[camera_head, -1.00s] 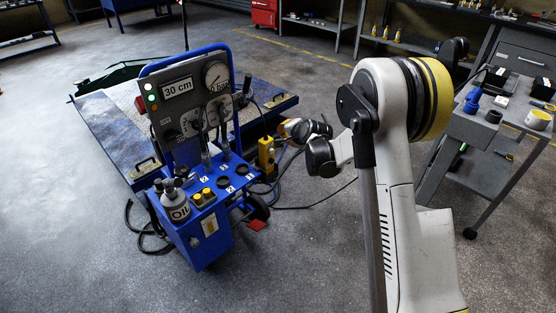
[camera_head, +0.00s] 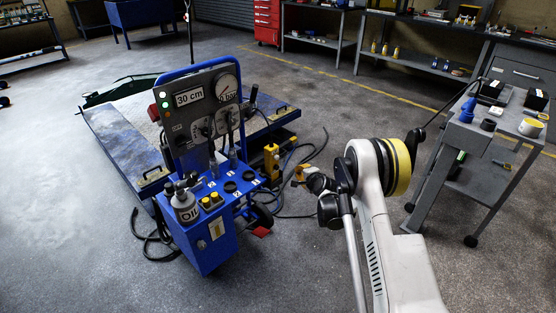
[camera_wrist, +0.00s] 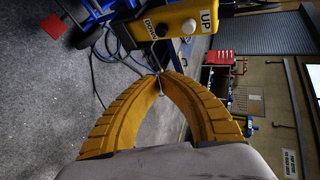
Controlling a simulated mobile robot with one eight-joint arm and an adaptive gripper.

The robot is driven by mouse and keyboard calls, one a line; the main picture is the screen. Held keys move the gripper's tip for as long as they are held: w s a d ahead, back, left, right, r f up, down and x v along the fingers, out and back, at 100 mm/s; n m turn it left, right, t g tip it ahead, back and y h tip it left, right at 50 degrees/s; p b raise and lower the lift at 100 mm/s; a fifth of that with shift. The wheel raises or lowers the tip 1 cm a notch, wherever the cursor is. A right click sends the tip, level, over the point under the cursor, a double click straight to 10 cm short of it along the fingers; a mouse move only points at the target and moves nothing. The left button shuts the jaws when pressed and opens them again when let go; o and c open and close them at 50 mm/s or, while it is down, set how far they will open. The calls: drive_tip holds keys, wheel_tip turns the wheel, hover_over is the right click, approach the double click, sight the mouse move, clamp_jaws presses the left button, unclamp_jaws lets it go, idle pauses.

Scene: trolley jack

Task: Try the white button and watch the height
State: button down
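The yellow control pendant (camera_head: 271,162) hangs beside the blue hydraulic cart (camera_head: 207,235). In the wrist view the pendant (camera_wrist: 165,22) is close, at the top. Its white button (camera_wrist: 188,26) is beside the UP label; a DOWN label is on the same face. The cart's height display (camera_head: 189,98) reads 30 cm; the pressure gauge (camera_head: 226,87) is above right. My gripper (camera_head: 299,174) is to the right of the pendant. In the wrist view its yellow fingers (camera_wrist: 160,75) meet at the tips, apart from the button. The gripper appears empty.
A blue lift platform (camera_head: 115,150) lies behind the cart. Hoses (camera_head: 310,150) loop over the floor near my gripper. A grey trolley (camera_head: 470,130) with a mug and a blue item stands at the right. The left floor is clear.

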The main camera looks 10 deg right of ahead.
drive_tip(key=w+a, duration=0.5)
drive_tip(key=w, duration=0.2)
drive_tip(key=shift+a, duration=0.15)
idle(1.5)
drive_tip(key=shift+w+a, duration=0.2)
drive_tip(key=shift+w, duration=0.1)
drive_tip(key=shift+w+a, duration=0.35)
drive_tip(key=shift+w, duration=0.1)
idle(2.1)
drive_tip(key=shift+s+d, duration=0.1)
drive_tip(key=shift+d, duration=0.05)
idle(0.5)
drive_tip(key=shift+s+d, duration=0.5)
drive_tip(key=shift+s, duration=0.2)
drive_tip(key=shift+s, duration=0.1)
drive_tip(key=shift+s+d, duration=0.75)
drive_tip(key=shift+s, duration=0.25)
drive_tip(key=shift+s+d, duration=0.7)
drive_tip(key=shift+s, duration=0.25)
